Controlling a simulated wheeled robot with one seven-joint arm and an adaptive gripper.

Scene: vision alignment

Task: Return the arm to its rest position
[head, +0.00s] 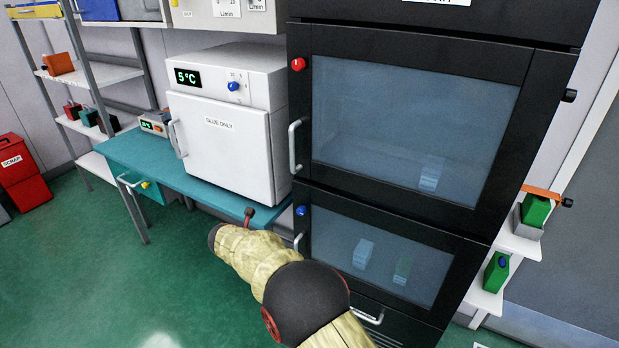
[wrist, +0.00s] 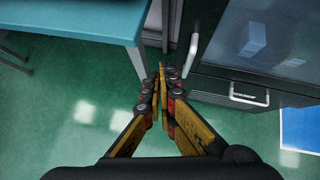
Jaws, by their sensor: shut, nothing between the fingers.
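My arm reaches up from the bottom middle of the head view, in front of the lower part of a black cabinet. My gripper (wrist: 162,82) shows in the wrist view with its yellow and dark fingers brought together at the tips. It is shut and holds nothing. It points down over the green floor (wrist: 70,110), between the teal bench and the black cabinet. In the head view the fingers cannot be made out clearly behind the arm.
A black cabinet (head: 302,170) with two glass doors stands to the right of a teal bench (head: 170,180). A white fridge (head: 225,150) sits on the bench. A red scrap bin (head: 22,170) is at the far left. The floor (head: 100,270) at left is clear.

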